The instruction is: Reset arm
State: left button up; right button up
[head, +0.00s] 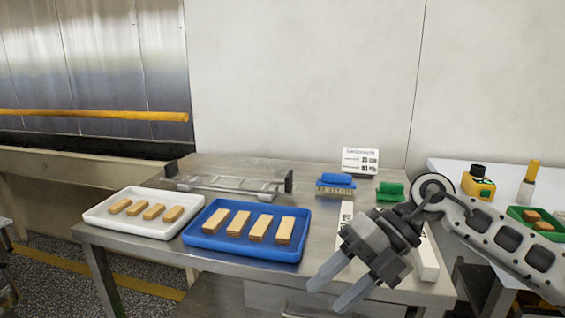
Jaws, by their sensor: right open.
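My right gripper (329,286) hangs over the front right part of the steel table (324,173), its arm coming in from the right. Its two grey fingers are apart, with nothing between them. It is to the right of the blue tray (196,240), which holds several wafer bars (261,228). Part of a white block (427,262) shows behind and to the right of the gripper, partly hidden by it. My left gripper is not in view.
A white tray (91,217) with bars stands left of the blue tray. Behind are a metal frame (228,184), a blue-handled brush (336,184), a green item (389,191) and a sign (360,160). A side table (446,166) at right holds a yellow device (478,187) and a green tray (516,213).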

jog(key=s+a+r+m+t+y+p, duration=0.1)
jog(key=s+a+r+m+y, duration=0.1)
jog(key=a+y, duration=0.3)
jog(key=s+a+r+m+y, duration=0.1)
jog(key=s+a+m+y, duration=0.15)
jog(key=a+y, duration=0.25)
jog(key=w+d+f+m+t+h+p, duration=0.1)
jog(key=w+d+f+m+t+h, duration=0.2)
jog(key=m+t, duration=0.7)
jog(key=d+f+m+t+h, duration=0.35)
jog(key=m+t, duration=0.55)
jog(key=m, duration=0.3)
jog(key=s+d+f+m+g+h, duration=0.2)
jog(key=s+d+f+m+h, duration=0.1)
jog(key=f, duration=0.3)
jog(key=s+d+f+m+g+h, duration=0.2)
jog(key=s+d+f+m+h, duration=0.1)
jog(key=s+f, duration=0.2)
jog(key=s+d+f+m+g+h+p, duration=0.1)
jog(key=s+d+f+m+g+h, duration=0.1)
jog(key=f, duration=0.5)
jog(key=shift+s+d+m+h, duration=0.65)
jog(key=shift+s, duration=0.5)
